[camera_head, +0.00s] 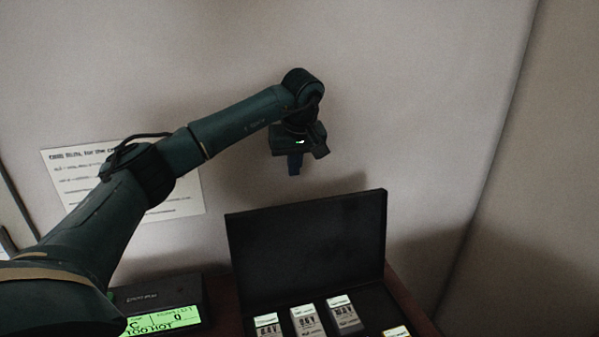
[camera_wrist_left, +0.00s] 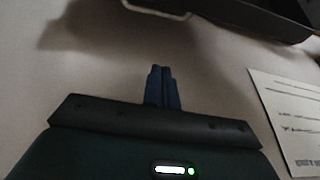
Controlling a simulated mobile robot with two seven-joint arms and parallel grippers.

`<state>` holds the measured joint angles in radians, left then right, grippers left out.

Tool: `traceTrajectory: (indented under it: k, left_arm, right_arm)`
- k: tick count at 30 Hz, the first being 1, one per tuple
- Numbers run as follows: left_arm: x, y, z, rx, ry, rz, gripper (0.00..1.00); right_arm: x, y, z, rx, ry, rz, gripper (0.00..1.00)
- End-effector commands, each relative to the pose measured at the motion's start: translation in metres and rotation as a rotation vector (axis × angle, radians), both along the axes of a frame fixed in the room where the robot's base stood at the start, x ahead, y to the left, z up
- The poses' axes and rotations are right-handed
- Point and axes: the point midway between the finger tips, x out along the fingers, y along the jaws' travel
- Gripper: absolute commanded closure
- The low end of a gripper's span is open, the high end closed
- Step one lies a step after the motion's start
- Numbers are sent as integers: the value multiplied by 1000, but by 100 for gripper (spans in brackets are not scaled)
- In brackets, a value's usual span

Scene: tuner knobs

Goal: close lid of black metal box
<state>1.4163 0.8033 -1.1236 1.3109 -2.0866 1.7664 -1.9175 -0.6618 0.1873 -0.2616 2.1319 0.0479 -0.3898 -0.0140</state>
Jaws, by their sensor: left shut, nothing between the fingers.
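The black metal box (camera_head: 237,290) stands open at the bottom centre of the head view. Its lid (camera_head: 310,245) is raised nearly upright at the back, and several small labelled blocks (camera_head: 308,320) sit inside. My left gripper (camera_head: 295,168) is shut and empty, pointing down above the lid and apart from it. In the left wrist view its fingers (camera_wrist_left: 163,88) are together, and a dark edge, likely the lid (camera_wrist_left: 250,15), shows at the top right. My right gripper is not in view. The box's front is cut off by the frame.
A dark device with a green lit display (camera_head: 165,318) stands left of the box. A printed sheet (camera_head: 185,195) is on the wall behind my left arm, also in the left wrist view (camera_wrist_left: 290,115). The wall (camera_head: 430,100) is close behind the box. A reddish-brown table edge (camera_head: 412,300) shows at right.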

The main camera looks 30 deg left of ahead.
Motion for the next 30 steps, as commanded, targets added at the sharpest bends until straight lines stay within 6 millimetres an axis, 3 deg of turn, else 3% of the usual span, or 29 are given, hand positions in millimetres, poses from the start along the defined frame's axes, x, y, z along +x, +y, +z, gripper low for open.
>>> traceTrajectory:
  k: [11, 19, 30]
  left_arm:
    - [16, 19, -77, -2, 4, 3, 100]
    - [-4, -5, -76, -1, 0, -1, 100]
    - [-10, -10, -77, -2, -1, 2, 100]
  right_arm:
    - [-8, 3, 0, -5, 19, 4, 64]
    - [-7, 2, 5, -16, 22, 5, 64]
    - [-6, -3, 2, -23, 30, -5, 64]
